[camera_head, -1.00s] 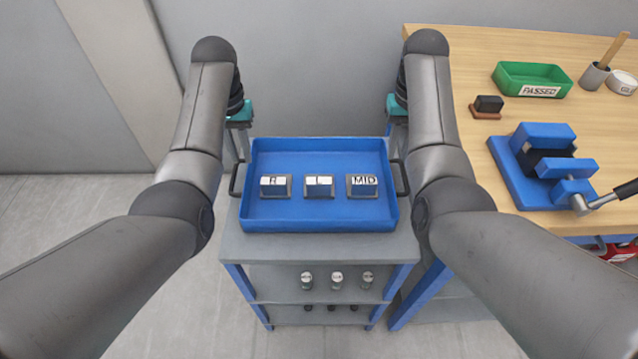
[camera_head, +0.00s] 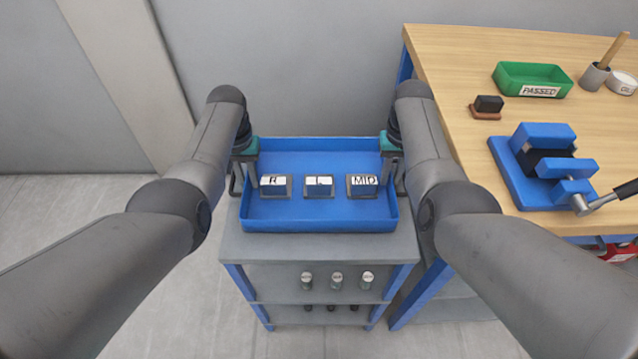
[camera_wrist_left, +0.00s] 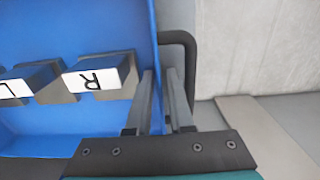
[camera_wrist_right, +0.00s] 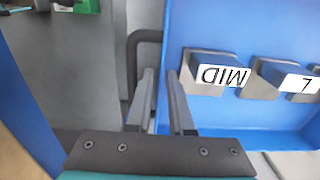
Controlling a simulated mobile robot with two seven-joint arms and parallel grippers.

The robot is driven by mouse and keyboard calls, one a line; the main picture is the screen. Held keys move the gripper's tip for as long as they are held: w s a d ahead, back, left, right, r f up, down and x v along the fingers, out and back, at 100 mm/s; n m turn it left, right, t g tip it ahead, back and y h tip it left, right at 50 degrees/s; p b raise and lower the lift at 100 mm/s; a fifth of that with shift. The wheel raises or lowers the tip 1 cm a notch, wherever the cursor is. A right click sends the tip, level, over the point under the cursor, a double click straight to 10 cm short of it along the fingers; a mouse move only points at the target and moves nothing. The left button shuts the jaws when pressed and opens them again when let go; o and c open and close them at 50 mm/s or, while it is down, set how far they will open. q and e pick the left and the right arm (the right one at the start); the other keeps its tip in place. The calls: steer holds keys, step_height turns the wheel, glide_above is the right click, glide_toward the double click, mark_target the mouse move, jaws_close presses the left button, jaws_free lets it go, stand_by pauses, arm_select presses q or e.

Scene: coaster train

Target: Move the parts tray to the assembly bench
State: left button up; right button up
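The blue parts tray (camera_head: 320,225) sits on top of a grey cart (camera_head: 320,247). It holds three dark blocks with white labels: R (camera_head: 275,186), L (camera_head: 319,186) and MID (camera_head: 362,186). My left gripper (camera_head: 245,180) points down at the tray's left side; in the left wrist view its fingers (camera_wrist_left: 161,85) are apart, on either side of the tray wall beside the black handle (camera_wrist_left: 190,65). My right gripper (camera_head: 393,178) is likewise at the right side; its fingers (camera_wrist_right: 162,88) are apart, straddling the wall near the other handle (camera_wrist_right: 132,60). The wooden assembly bench (camera_head: 455,75) is at the right.
The bench carries a green PASSED bin (camera_head: 531,80), a small dark block on a brown base (camera_head: 487,106), a blue vise-like fixture (camera_head: 545,165) and a cup (camera_head: 594,78). Bare wood lies along its near left edge. Small cylinders (camera_head: 336,280) stand on the cart's lower shelf.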

arm_select(q)
steer(key=shift+c, duration=0.2)
arm_select(e)
steer(key=shift+c, duration=0.2)
arm_select(q)
jaws_close()
arm_select(e)
jaws_close()
stand_by(0.5)
arm_select(q)
steer(key=shift+w+r, duration=0.2)
arm_select(e)
steer(key=shift+w+r, duration=0.15)
steer(key=shift+r, duration=0.05)
